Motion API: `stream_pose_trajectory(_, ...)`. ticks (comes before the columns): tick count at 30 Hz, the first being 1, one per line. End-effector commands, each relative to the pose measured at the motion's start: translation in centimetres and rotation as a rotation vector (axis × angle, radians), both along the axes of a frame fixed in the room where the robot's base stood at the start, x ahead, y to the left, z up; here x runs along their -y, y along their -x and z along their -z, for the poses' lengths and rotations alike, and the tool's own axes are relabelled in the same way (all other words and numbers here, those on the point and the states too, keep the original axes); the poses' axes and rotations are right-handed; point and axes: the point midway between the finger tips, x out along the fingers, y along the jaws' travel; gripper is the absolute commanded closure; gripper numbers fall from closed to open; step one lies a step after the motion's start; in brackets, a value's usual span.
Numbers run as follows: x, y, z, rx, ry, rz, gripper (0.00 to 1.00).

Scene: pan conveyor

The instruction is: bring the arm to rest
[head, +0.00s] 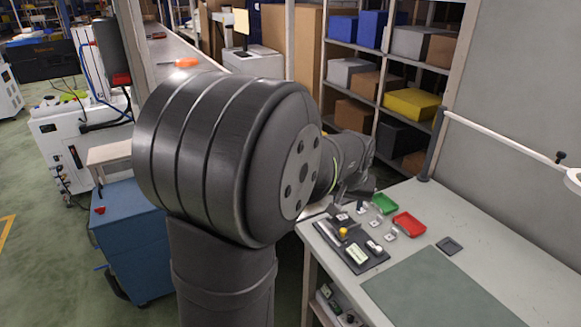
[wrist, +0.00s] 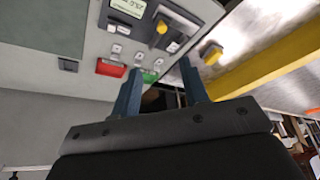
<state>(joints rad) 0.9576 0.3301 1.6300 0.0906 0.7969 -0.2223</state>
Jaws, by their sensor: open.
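My gripper (wrist: 160,68) is open, with its two blue-grey fingers spread apart in the wrist view. No object is seen held between them. In the head view my arm's large dark joint fills the middle and hides much of the scene behind it. The arm's far end is over the back left corner of the workbench (head: 500,238), and the fingers are hard to make out there. In the wrist view the fingers overlap the green tray (wrist: 150,76), but I cannot tell how far it is from them.
On the bench are a dark fixture board (head: 372,262) with small parts, a green tray (head: 384,203), a red tray (head: 408,224), a dark square pad (head: 449,246) and a grey-green mat (head: 440,292). A conveyor (wrist: 235,40) with a yellow rail (wrist: 270,74) runs alongside. Shelves (head: 385,85) stand behind.

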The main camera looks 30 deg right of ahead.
Motion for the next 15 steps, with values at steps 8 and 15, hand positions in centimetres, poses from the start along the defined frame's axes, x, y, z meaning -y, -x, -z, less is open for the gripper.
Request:
stream_pose_trajectory(8, 0.1, -0.1, 0.5, -0.001, -0.001, 0.0, 0.59)
stream_pose_trajectory(15, 1.0, -1.1, 3.7, -0.002, -0.003, 0.0, 0.59)
